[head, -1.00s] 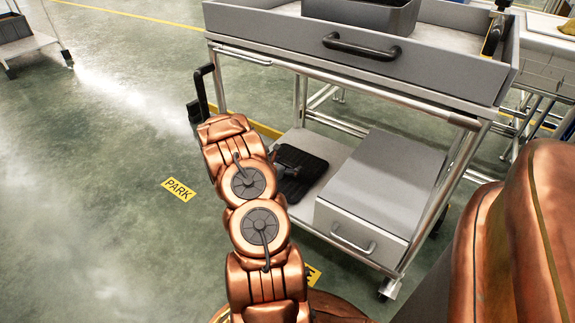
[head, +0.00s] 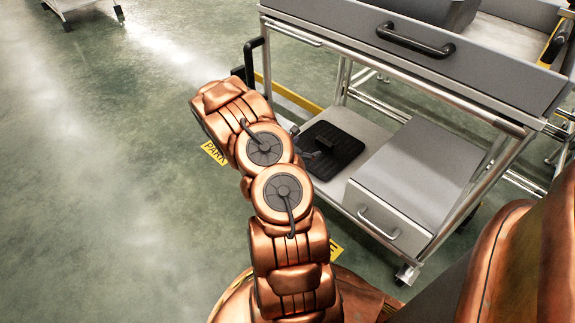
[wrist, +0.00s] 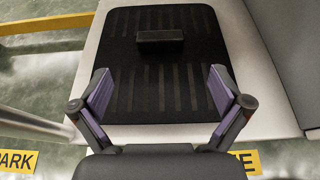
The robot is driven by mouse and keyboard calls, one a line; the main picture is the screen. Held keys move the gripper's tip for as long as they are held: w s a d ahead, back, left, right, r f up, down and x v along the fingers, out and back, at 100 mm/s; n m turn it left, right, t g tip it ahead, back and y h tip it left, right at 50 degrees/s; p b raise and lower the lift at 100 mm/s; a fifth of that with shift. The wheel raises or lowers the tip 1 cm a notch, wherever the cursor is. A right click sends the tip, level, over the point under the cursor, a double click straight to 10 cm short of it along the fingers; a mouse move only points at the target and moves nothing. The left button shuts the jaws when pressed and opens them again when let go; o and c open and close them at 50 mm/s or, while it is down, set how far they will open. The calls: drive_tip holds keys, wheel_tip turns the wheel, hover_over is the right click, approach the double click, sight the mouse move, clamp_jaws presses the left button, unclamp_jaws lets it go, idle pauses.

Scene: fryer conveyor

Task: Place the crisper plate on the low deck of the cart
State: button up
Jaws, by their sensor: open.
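The crisper plate (head: 339,151) is a flat black ribbed plate with a small block handle. It lies flat on the low deck (head: 372,130) of the grey metal cart, left of a grey box. In the wrist view the plate (wrist: 165,75) fills the middle, and its handle (wrist: 160,41) stands up near the far edge. My gripper (wrist: 160,92) is open and empty, its two purple-padded fingers spread apart over the near part of the plate, short of the handle. In the head view my copper arm hides most of the gripper.
The grey box (head: 407,184) with a handle takes up the right of the low deck. The cart's upper tray (head: 470,75) overhangs the deck, and a post (head: 343,78) stands behind the plate. Floor to the left is clear, with a yellow PARK label (head: 214,152).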

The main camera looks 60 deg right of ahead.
drive_tip(key=s+a+r+m+g+y, duration=0.1)
drive_tip(key=s+a+r+m+g, duration=0.2)
drive_tip(key=r, duration=0.4)
drive_tip(key=a+r+m, duration=0.4)
drive_tip(key=a+r, duration=0.1)
drive_tip(key=r, duration=0.2)
drive_tip(key=s+a+r+m+g+y, duration=0.1)
drive_tip(key=s+a+r+m+g, duration=0.2)
drive_tip(key=r, duration=0.4)
drive_tip(key=s+a+r+m+t+y, duration=0.1)
drive_tip(key=a+y, duration=0.3)
drive_tip(key=a, duration=1)
drive_tip(key=s+a+r+m+t+y, duration=0.2)
drive_tip(key=s+a+y, duration=0.1)
drive_tip(key=a, duration=1.1)
drive_tip(key=s+a+r+m+t+y, duration=0.1)
drive_tip(key=s+a+y, duration=0.3)
drive_tip(key=a, duration=1)
drive_tip(key=shift+a+r+m+t+y, duration=0.3)
drive_tip(key=shift+r+m+t, duration=0.05)
drive_tip(key=shift+m+t, duration=0.35)
drive_tip(key=shift+s+r, duration=0.1)
